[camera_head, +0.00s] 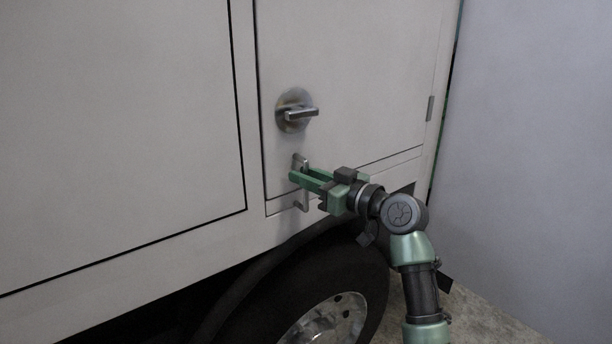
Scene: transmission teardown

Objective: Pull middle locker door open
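The locker door (350,75) is a pale panel on the vehicle's side, above the wheel, and looks closed in its frame. A round metal latch (296,112) with a horizontal lever sits near its left edge. Below it, near the door's lower left corner, is a slim metal pull handle (304,203). My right gripper (299,174) reaches in from the right with its green fingers at the handle. The fingers overlap the handle's middle and appear to be on both sides of its bar. Whether they press on it cannot be told. My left gripper is out of view.
A larger pale panel (115,120) lies left of the door. A hinge (430,108) shows at the door's right edge. The wheel (335,320) is below my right gripper. A plain grey wall (535,150) stands close on the right, with bare floor (480,318) below.

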